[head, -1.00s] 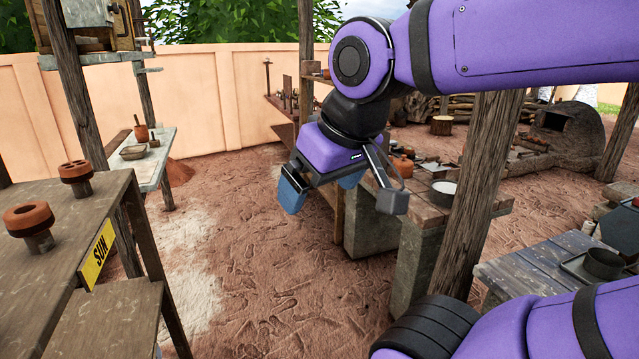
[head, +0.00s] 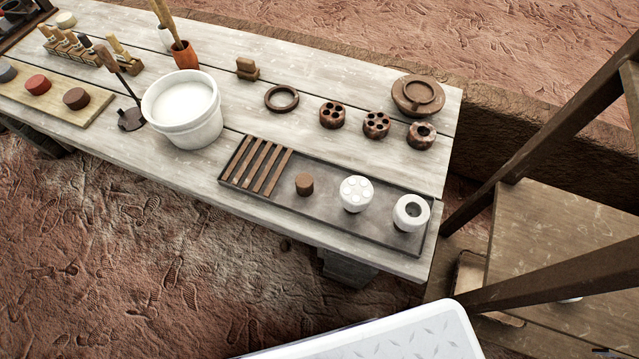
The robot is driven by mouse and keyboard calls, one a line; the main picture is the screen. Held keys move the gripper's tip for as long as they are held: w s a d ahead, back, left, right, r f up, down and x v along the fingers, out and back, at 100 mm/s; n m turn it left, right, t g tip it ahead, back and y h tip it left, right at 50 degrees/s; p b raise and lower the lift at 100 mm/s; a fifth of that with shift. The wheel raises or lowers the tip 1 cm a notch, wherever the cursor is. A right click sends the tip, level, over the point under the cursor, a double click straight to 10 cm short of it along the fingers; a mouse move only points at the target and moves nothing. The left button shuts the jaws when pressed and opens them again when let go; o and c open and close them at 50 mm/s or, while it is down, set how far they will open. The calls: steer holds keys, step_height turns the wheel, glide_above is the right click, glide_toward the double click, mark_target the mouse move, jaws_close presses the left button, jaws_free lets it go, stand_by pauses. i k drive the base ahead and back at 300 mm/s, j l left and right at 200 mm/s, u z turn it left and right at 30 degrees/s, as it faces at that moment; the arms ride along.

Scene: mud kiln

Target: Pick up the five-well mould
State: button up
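A white round block (head: 357,193) with several shallow round marks in its top sits upright on a dark tray (head: 330,212) near the table's front edge. It looks like the five-well mould, but its marks are too small to count surely. A white round block with one central hole (head: 410,212) stands to its right, and a small brown cylinder (head: 304,184) to its left. Two brown round pieces with several holes, one at the left (head: 333,115) and one at the right (head: 376,124), stand behind the tray. My gripper is not in view.
The wooden table (head: 235,115) also holds a white bucket (head: 185,112), a brown ring (head: 281,99), a brown one-holed piece (head: 421,135) and a round brown dish (head: 418,94). Dark slats (head: 262,168) fill the tray's left end. A wooden post (head: 535,150) stands at the right.

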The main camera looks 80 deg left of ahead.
mark_target(357, 193)
steer(key=u, duration=2.15)
